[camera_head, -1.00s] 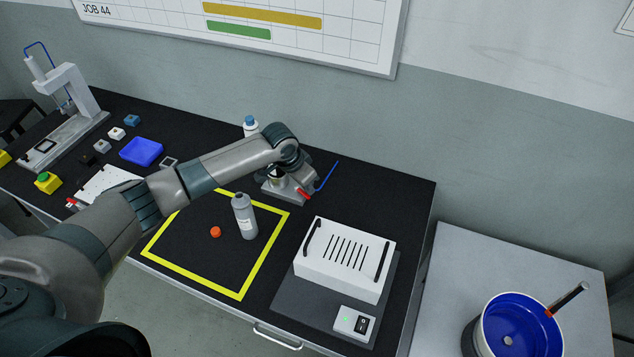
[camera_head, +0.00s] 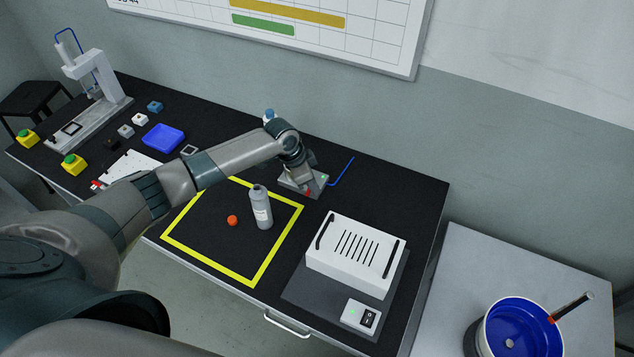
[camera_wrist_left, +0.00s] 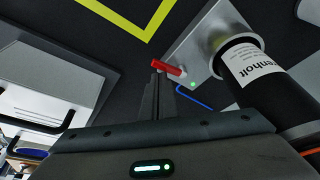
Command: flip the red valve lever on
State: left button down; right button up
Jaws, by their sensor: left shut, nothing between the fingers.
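The red valve lever (camera_head: 308,192) is on a grey metal base plate (camera_head: 318,181) at the back of the black bench. In the left wrist view the lever (camera_wrist_left: 168,68) lies across the plate's edge, just beyond my fingertips. A small green light (camera_wrist_left: 193,84) glows on the plate beside it. My left gripper (camera_head: 302,181) points down at the plate, and its shut fingers (camera_wrist_left: 157,80) are empty, close to the lever. I cannot tell whether they touch it. A dark cylinder with a white label (camera_wrist_left: 250,75) stands on the plate; my arm hides it in the head view. My right gripper is not seen.
A white slotted box (camera_head: 355,255) is at front right. A blue tray (camera_head: 163,138) lies left.

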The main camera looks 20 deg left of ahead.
pick_arm(q)
jog(key=shift+s+a, duration=0.15)
jog(key=shift+a, duration=0.25)
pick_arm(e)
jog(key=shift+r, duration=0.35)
pick_arm(q)
jog(key=shift+p, duration=0.3)
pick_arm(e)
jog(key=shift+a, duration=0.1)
pick_arm(q)
jog(key=shift+a+f, duration=0.1)
jog(key=shift+a, duration=0.2)
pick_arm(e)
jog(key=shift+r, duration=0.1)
pick_arm(q)
jog(key=shift+d, duration=0.1)
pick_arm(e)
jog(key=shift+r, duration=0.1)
